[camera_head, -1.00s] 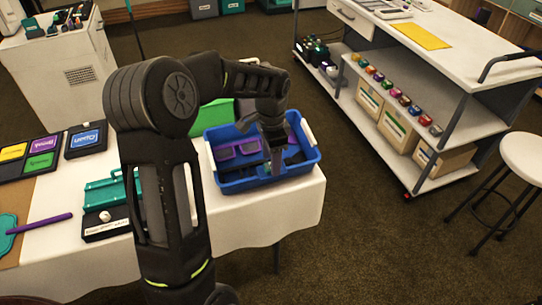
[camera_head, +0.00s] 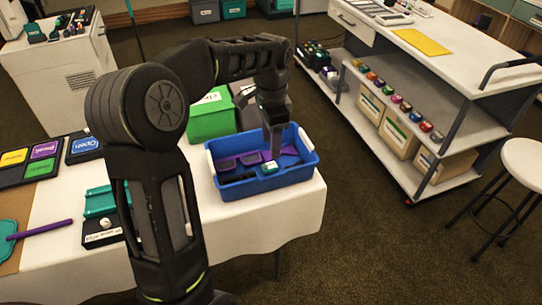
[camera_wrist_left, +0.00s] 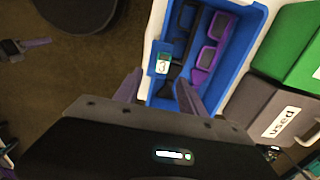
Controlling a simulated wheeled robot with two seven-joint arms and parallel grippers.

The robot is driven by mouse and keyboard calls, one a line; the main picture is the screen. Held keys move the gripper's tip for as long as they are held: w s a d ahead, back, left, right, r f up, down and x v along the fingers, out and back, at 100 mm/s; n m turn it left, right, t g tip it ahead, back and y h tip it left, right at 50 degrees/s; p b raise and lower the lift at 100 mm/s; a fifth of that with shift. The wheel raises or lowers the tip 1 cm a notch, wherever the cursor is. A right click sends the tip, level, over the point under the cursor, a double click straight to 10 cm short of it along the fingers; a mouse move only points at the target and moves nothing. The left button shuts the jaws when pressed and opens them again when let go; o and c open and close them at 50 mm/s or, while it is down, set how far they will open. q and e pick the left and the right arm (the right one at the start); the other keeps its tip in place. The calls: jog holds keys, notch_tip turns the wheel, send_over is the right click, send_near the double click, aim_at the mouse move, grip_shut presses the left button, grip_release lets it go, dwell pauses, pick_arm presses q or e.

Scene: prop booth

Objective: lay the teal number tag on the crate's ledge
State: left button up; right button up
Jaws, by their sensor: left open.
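The blue crate (camera_head: 285,180) stands at the table's right end; it also shows in the left wrist view (camera_wrist_left: 238,50). The teal number tag (camera_head: 269,167), small with a white face, lies near the crate's front wall. In the left wrist view the tag (camera_wrist_left: 162,64) rests on a small blue patch that looks like the crate's ledge (camera_wrist_left: 154,50). My left gripper (camera_head: 275,150) is over the crate, open and empty, with its fingertips apart from the tag. In the wrist view the fingers (camera_wrist_left: 159,88) point toward the tag. My right gripper is not in view.
Purple glasses (camera_wrist_left: 205,57) and dark glasses lie inside the crate. A green box (camera_head: 211,120) and a grey box marked "used" (camera_wrist_left: 282,112) stand behind it. Teal trays and signs lie to the left. A white cart (camera_head: 440,70) is at the right.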

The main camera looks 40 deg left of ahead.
pick_arm(q)
notch_tip(320, 180, up, 4)
jog(key=shift+r, duration=0.1)
jog(key=shift+d, duration=0.1)
dwell(0.8)
jog(key=s+d+f+n+h, duration=0.1)
jog(key=d+f+h, duration=0.1)
jog(key=d+f, duration=0.9)
jog(key=s+d+f+n+h, duration=0.1)
jog(key=d+f, duration=0.5)
jog(key=f, duration=0.8)
jog(key=s+d+f+n, duration=0.3)
jog(key=s+d+f, duration=0.3)
jog(key=s, duration=0.3)
jog(key=s+d+f+n+h, duration=0.1)
jog(key=s+d+f+n, duration=0.2)
jog(key=s+d+f, duration=0.3)
jog(key=s+f, duration=0.1)
jog(key=s, duration=0.3)
jog(key=shift+d+f+n+t, duration=0.3)
jog(key=shift+n, duration=0.1)
